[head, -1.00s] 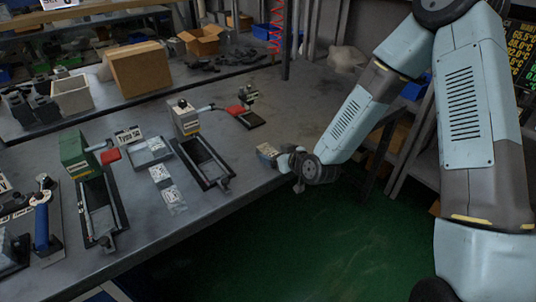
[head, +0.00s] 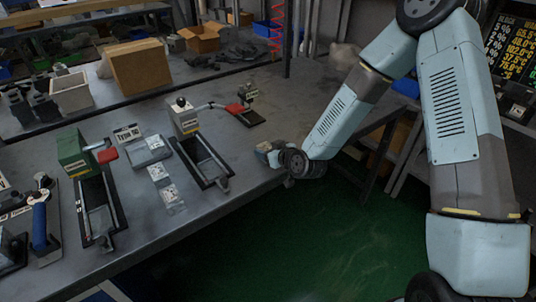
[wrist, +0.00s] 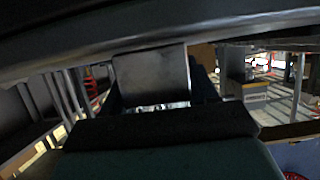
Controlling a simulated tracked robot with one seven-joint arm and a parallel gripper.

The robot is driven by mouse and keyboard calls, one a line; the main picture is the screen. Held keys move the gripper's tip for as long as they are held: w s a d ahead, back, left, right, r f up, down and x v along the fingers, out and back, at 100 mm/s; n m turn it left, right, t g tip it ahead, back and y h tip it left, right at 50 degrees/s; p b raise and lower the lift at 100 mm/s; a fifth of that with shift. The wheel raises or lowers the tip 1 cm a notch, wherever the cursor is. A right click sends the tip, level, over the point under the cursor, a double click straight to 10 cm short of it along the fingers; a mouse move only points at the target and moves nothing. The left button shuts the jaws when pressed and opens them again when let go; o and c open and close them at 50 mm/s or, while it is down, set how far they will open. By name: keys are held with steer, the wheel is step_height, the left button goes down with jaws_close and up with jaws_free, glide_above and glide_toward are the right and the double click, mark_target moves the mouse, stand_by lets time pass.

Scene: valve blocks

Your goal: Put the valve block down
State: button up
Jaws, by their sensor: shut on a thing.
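A small grey valve block (head: 263,148) shows at the right front edge of the workbench, at the tip of my arm. My gripper (head: 274,155) is shut on it, mostly hidden by my wrist. In the head view I cannot tell whether the block touches the bench top. In the wrist view a grey, square-faced piece (wrist: 150,78), which looks like the block, sits in the middle between dark shapes above and below.
The grey workbench (head: 250,165) has free room around the block. Left of it stand a black-framed fixture with a red handle (head: 205,160), a green-headed fixture (head: 80,155), and small labelled packets (head: 168,193). A small black stand (head: 250,112) is farther back.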

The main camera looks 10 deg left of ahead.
steer(key=c, duration=0.8)
steer(key=shift+r, duration=0.1)
